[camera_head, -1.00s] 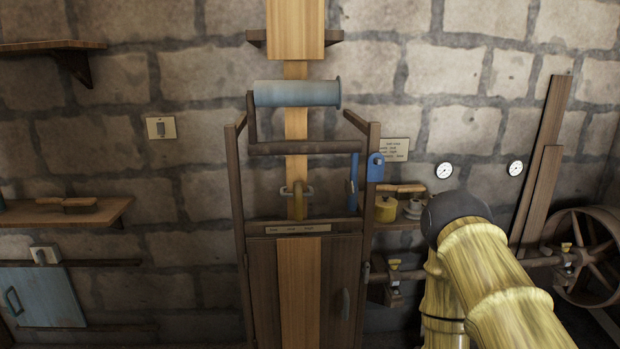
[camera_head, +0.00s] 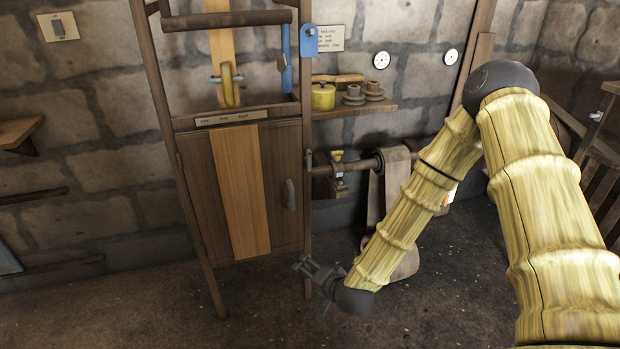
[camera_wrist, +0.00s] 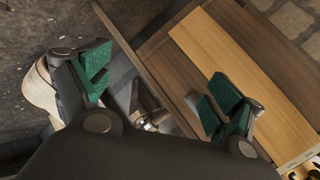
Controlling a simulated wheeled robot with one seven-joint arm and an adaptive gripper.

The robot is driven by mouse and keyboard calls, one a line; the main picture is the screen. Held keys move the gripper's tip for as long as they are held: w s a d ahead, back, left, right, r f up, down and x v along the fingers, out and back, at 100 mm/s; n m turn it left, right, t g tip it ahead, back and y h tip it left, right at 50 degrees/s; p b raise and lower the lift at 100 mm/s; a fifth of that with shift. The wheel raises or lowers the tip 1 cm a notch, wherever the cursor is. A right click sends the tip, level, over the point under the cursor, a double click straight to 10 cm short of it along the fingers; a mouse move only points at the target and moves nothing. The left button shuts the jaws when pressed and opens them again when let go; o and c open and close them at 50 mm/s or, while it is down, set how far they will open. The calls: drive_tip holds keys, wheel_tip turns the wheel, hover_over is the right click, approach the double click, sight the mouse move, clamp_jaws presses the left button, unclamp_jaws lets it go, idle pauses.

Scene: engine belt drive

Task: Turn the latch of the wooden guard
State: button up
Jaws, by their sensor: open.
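The wooden guard (camera_head: 190,190) is a brown panel with a lighter plank down its middle, set in a dark wooden frame; it also shows in the wrist view (camera_wrist: 178,62). A grey upright handle (camera_head: 291,195) is on its right part. A small metal piece (camera_head: 309,160) sits on the right post, level with the upper panel; I cannot tell which of the two is the latch. My gripper (camera_head: 310,266) is low, by the foot of the right post, below both. In the wrist view my gripper (camera_wrist: 158,84) is open, its green pads wide apart with nothing clearly held.
A horizontal shaft (camera_head: 360,167) with a brown belt (camera_head: 378,200) runs right of the guard, near my arm. Above it a shelf (camera_head: 380,108) holds a yellow pot (camera_head: 323,97). The floor (camera_head: 270,315) in front is clear.

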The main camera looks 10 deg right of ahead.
drive_tip(key=w+d+r+m+t+b, duration=0.2)
drive_tip(key=w+r+m+t+b, duration=0.15)
drive_tip(key=w+r, duration=0.5)
drive_tip(key=m+t+h+b, duration=0.2)
drive_tip(key=m+t+b, duration=0.1)
drive_tip(key=m+t, duration=0.15)
approach(310, 162)
drive_tip(key=w, duration=0.6)
drive_tip(key=w+b, duration=0.1)
drive_tip(key=w, duration=0.2)
drive_tip(key=shift+a, duration=0.3)
drive_tip(key=shift+c, duration=0.2)
drive_tip(key=c, duration=1)
